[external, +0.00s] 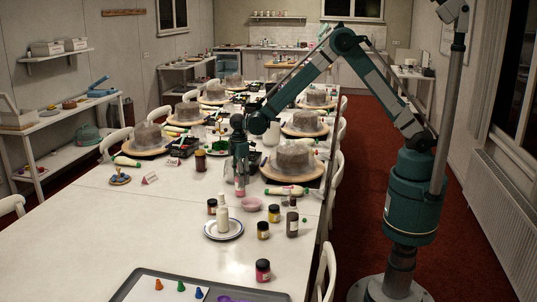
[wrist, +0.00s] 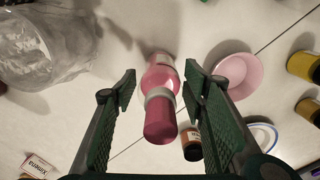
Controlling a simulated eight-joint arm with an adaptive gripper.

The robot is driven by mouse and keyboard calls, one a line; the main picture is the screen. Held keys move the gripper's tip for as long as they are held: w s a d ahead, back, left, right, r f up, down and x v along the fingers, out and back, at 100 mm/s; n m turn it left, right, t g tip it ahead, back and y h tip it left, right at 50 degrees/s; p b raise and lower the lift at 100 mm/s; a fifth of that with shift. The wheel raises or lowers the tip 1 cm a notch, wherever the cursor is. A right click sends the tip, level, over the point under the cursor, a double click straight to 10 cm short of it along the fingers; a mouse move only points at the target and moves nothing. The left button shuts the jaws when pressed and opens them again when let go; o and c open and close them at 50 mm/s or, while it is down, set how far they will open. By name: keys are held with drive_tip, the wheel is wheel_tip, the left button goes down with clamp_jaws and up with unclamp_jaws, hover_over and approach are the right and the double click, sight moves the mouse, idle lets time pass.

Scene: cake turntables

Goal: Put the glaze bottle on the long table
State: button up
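A pink bottle with a darker pink cap and a pale collar, which I take to be the glaze bottle (external: 240,188), stands on the long white table (external: 110,235). My gripper (external: 240,172) is right above it, pointing down. In the wrist view the bottle (wrist: 161,100) lies between the two fingers of my gripper (wrist: 160,88). The fingers are open, with a gap on each side of the bottle. No label on the bottle can be read.
A pink bowl (wrist: 237,75) is close by on the right. A clear-wrapped cake (wrist: 45,42) is on the left in the wrist view. The table's near left is clear.

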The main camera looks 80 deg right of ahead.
drive_tip(key=shift+o, duration=0.2)
drive_tip(key=shift+r, duration=0.2)
wheel_tip(320, 180, up, 12)
drive_tip(key=shift+p, duration=0.6)
idle(0.3)
idle(0.4)
